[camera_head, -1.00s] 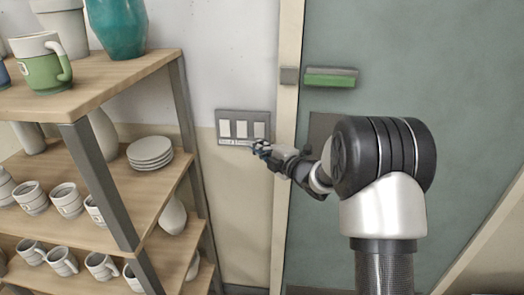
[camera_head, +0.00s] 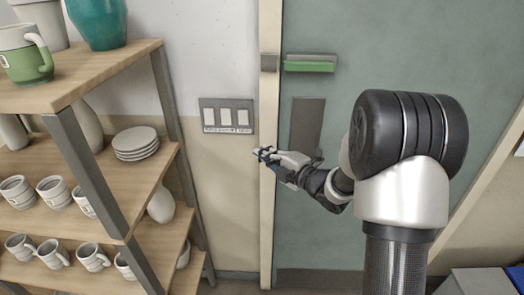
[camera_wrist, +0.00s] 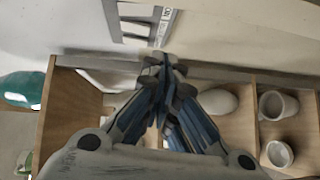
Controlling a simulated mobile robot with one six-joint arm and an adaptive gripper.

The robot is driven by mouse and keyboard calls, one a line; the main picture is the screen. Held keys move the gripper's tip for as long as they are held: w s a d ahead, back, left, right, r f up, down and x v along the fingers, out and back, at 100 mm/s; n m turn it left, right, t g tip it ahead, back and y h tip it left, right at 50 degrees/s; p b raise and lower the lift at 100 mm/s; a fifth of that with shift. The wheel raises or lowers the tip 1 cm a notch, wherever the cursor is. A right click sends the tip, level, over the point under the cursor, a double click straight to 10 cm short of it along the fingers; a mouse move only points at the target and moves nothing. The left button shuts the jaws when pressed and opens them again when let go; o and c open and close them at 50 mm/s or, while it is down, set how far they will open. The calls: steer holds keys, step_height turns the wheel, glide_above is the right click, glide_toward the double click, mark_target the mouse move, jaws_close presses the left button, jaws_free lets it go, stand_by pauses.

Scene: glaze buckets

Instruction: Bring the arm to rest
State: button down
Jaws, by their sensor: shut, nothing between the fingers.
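My gripper (camera_head: 266,155) is in front of the pale door frame in the head view, a little below and to the right of the light switch panel (camera_head: 227,116). In the wrist view my gripper (camera_wrist: 165,62) has its blue-grey fingers drawn together at the tips, with nothing held between them. The switch panel also shows in the wrist view (camera_wrist: 165,22), just beyond the fingertips. The gripper looks apart from the panel. My arm reaches from the right, bent, with the dark joint and white link in front of the door.
A wooden shelf unit (camera_head: 140,62) with mugs, a plate stack (camera_head: 135,142) and vases stands at the left. The green door (camera_head: 385,50) with a green-marked bar (camera_head: 310,64) is behind my arm. A grey box with something blue (camera_head: 475,282) is at bottom right.

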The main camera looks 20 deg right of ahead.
steer(key=s+d+r+m+g+h, duration=0.35)
steer(key=s+r+m+h, duration=0.5)
steer(key=s+m, duration=0.3)
steer(key=s+a+f+m+g, duration=0.1)
steer(key=s+a+m+g, duration=0.1)
steer(key=s, duration=0.7)
steer(key=s+a+f+m+g, duration=0.2)
steer(key=s+m, duration=0.3)
steer(key=s, duration=0.4)
steer(key=s+a+f+m+g, duration=0.1)
steer(key=s+a+m+g, duration=0.2)
steer(key=s, duration=0.6)
steer(key=shift+s+f+m+y, duration=0.25)
steer(key=shift+f+m+y, duration=0.1)
steer(key=shift+f+m, duration=0.1)
